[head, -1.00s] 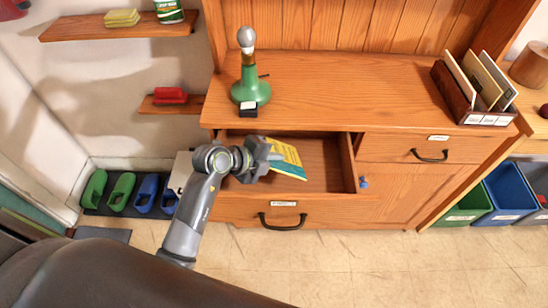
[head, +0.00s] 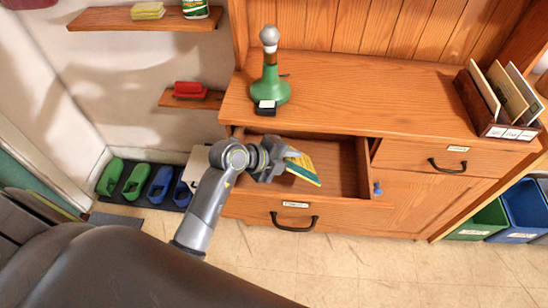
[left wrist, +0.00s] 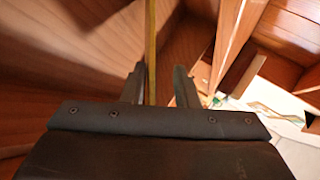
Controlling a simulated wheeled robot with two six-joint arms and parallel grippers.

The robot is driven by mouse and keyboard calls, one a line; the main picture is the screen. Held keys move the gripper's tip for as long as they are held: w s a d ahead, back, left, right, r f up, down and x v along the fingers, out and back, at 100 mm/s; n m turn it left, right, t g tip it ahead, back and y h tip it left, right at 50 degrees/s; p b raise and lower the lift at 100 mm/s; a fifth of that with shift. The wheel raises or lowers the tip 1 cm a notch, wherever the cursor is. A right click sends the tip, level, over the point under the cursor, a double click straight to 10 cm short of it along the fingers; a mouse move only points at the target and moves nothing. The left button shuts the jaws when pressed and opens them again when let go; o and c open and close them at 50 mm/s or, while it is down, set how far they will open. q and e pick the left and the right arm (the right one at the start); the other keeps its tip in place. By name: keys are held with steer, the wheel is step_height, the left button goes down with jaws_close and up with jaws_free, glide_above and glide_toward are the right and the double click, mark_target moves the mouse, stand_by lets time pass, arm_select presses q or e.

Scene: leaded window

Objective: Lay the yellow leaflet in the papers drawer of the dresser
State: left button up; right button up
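The yellow leaflet (head: 304,169), with a blue-green part, is tilted over the open drawer (head: 340,180) at the left of the wooden dresser (head: 400,95). The drawer's front label is too small to read. My left gripper (head: 284,162) is over the left part of this drawer. In the left wrist view, the leaflet (left wrist: 151,45) shows edge-on as a thin yellow strip between the fingers (left wrist: 160,80). The fingers are apart, with the strip near the left one and a gap at the right one. My right gripper is not in view.
A paper rack (head: 490,115) stands at the right. A closed drawer (head: 420,157) is beside the open one. Bins (head: 525,205) stand at the right.

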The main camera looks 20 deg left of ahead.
arm_select(q)
steer(key=v, duration=1.2)
steer(key=shift+r+p, duration=0.2)
steer(key=shift+p, duration=0.1)
